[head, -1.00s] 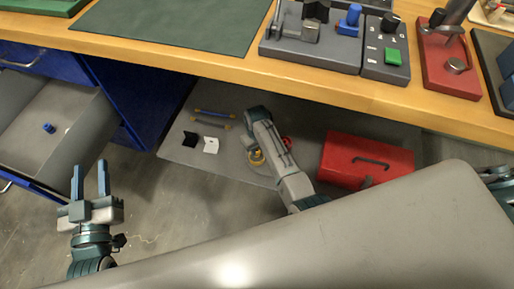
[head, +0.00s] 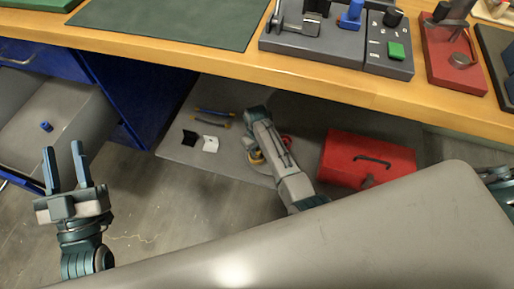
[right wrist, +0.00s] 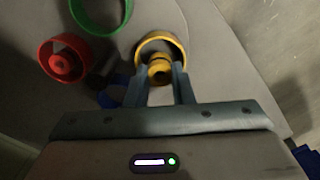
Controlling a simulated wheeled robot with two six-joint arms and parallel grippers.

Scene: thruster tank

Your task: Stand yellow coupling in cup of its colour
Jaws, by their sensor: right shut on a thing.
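The yellow coupling (right wrist: 160,71) is between the fingertips of my right gripper (right wrist: 160,80) in the right wrist view; the gripper is shut on it. The yellow cup (right wrist: 175,40), a ring with a dark inside, is right at the coupling. The coupling overlaps the cup's near side; I cannot tell whether it stands on the cup's floor. In the head view my right arm covers most of the coupling, and part of the yellow cup (head: 255,158) shows beside it. My left gripper (head: 64,152) is open and empty, pointing up at the left.
In the right wrist view a red cup (right wrist: 45,62) holds a red piece, beside a green cup (right wrist: 124,18) and a partly hidden blue ring (right wrist: 112,98). A red toolbox (head: 340,160) stands right of my right arm. The workbench edge (head: 230,75) is above the low shelf.

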